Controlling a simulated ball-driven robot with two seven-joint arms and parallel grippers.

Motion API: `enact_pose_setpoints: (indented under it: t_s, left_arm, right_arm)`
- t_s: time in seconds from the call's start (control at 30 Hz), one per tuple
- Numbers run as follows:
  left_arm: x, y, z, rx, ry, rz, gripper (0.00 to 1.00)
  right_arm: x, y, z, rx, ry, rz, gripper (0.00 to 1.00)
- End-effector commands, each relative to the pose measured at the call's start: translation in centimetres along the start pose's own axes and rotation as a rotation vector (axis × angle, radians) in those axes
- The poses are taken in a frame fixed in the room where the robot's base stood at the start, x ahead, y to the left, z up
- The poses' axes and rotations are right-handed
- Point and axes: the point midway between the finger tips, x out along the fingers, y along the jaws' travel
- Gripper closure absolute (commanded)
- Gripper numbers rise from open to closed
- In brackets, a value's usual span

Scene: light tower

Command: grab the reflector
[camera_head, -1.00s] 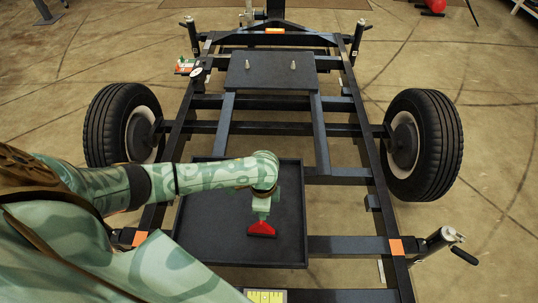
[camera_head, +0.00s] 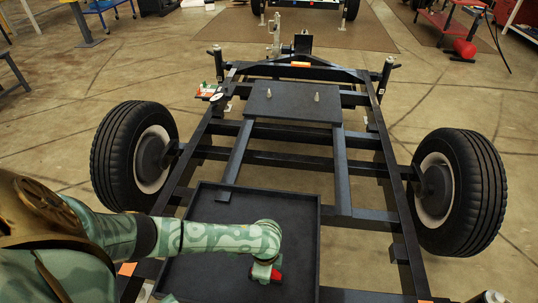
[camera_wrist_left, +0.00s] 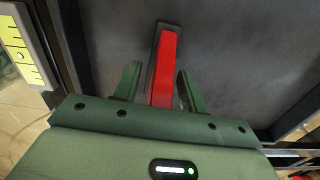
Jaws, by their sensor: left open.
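The reflector is a narrow red bar with a dark edge. It lies in the black tray (camera_head: 305,228) and shows in the head view (camera_head: 276,275), partly hidden by my left gripper (camera_head: 263,272). In the left wrist view the reflector (camera_wrist_left: 166,60) points away from the palm. The open fingers of my left gripper (camera_wrist_left: 158,76) stand on either side of it, with a visible gap on the right. The near end of the reflector is hidden behind the gripper body. My right gripper is not in view.
The tray sits on a dark trailer frame with crossbeams and a wheel on each side (camera_head: 134,157) (camera_head: 459,192). A flat plate with two pegs (camera_head: 292,103) lies farther back. A yellow label (camera_wrist_left: 22,45) shows left of the tray. The tray floor beyond the reflector is clear.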

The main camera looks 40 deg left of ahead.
Motion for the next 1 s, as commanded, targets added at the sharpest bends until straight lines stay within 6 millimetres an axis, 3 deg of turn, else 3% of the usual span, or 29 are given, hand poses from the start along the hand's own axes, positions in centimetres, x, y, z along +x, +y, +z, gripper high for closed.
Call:
enact_pose_setpoints:
  t_s: [0.2,0.37,0.77,1.0]
  left_arm:
    - [0.2,-0.1,0.0,0.0,0.001,-0.002,0.58]
    - [0.2,-0.1,0.0,0.0,0.001,-0.002,1.0]
    - [-0.3,-0.1,-0.1,0.0,0.002,-0.003,1.0]
    - [-4.2,0.1,0.1,0.001,0.004,-0.007,1.0]
  right_arm:
    - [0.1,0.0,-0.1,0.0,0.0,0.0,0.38]
    - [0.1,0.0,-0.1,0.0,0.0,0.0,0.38]
    - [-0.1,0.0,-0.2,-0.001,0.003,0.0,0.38]
    - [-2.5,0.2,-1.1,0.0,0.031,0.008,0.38]
